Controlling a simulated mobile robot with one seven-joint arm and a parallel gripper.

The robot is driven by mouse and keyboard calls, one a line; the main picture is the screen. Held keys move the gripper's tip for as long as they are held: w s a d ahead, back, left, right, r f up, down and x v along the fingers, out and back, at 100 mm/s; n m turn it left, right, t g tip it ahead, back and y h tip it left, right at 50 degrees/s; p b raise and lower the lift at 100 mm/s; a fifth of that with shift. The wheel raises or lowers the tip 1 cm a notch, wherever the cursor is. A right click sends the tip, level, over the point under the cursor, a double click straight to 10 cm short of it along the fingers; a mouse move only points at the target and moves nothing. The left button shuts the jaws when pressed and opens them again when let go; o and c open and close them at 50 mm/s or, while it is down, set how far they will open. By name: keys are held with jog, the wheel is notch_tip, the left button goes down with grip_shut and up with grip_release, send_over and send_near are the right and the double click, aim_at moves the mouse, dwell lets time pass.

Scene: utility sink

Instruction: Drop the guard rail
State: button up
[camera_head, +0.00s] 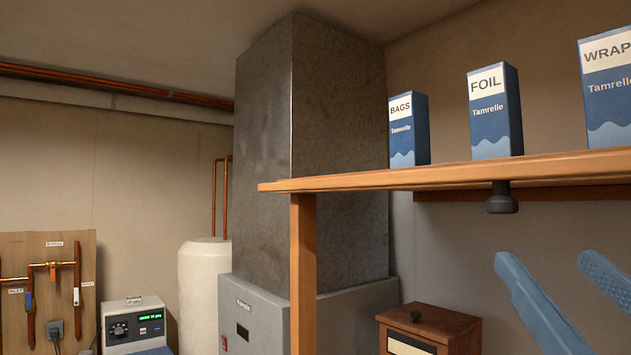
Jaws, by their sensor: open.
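My gripper (545,259) shows as two blue fingers at the lower right, spread apart with nothing between them. It is open, below the wooden shelf (350,181). A dark round knob (502,198) hangs under the shelf, just above the left finger's tip and apart from it in the picture. I cannot make out a part that is clearly the guard rail. The shelf's right end is cut off by the frame edge.
BAGS (408,140), FOIL (495,125) and WRAP (608,105) boxes stand on the shelf. A wooden post (303,270) holds its left end. A wooden cabinet (455,325) stands lower down. A grey furnace (335,150) and white tank (203,290) stand behind.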

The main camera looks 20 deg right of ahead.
aim_at(508, 208)
jog(key=shift+g, duration=0.3)
jog(key=p+x, duration=0.2)
jog(key=x, duration=0.1)
jog(key=p+x, duration=0.2)
jog(key=x, duration=0.2)
jog(key=p+x, duration=0.2)
jog(key=x, duration=0.2)
jog(key=shift+d+r, duration=0.4)
jog(key=shift+d, duration=0.1)
jog(key=shift+w+d+r+p, duration=0.1)
jog(key=shift+w+d+p, duration=0.2)
jog(key=shift+w, duration=0.25)
grip_shut()
